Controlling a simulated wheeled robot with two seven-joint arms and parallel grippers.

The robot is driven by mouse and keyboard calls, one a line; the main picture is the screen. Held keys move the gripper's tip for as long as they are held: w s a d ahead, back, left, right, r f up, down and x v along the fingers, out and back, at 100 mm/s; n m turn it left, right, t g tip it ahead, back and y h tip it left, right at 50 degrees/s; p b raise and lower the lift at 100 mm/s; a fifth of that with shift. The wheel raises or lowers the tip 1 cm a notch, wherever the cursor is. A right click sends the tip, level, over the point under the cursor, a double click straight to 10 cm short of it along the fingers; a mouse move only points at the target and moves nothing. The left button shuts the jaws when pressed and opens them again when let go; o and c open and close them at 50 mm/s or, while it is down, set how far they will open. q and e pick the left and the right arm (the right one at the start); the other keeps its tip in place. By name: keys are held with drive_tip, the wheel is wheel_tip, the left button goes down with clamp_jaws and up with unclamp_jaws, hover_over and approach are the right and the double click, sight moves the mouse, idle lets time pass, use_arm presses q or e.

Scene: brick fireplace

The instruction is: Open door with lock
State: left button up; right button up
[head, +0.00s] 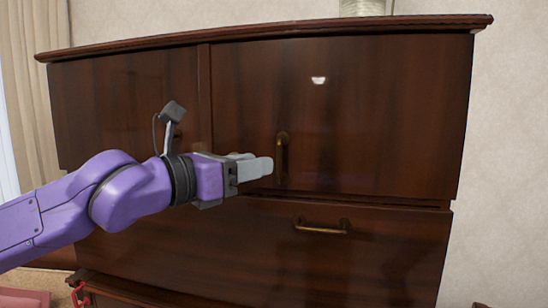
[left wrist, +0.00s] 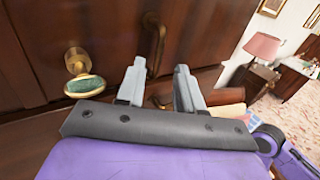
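A dark wooden cabinet (head: 400,120) with two upper doors fills the head view. The right door has a vertical brass handle (head: 282,155), which also shows in the left wrist view (left wrist: 153,42). My left gripper (head: 262,166) is just left of and in front of this handle's lower part. In the left wrist view, its two fingers (left wrist: 160,68) are apart with nothing between them, and the handle lies beyond the tips. A gold knob with a green face (left wrist: 83,84) is on the cabinet front, left of the fingers. My right gripper is not in view.
Below the doors is a drawer with a horizontal brass handle (head: 322,227). A small pale spot (head: 318,80) on the right door is unclear. A pink lamp (left wrist: 263,47) stands farther off. A curtain (head: 32,90) hangs at the left.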

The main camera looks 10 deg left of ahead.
use_arm(q)
drive_tip(key=x, duration=0.5)
drive_tip(key=shift+w+d+f, duration=0.1)
drive_tip(key=shift+w, duration=0.05)
clamp_jaws()
idle(1.2)
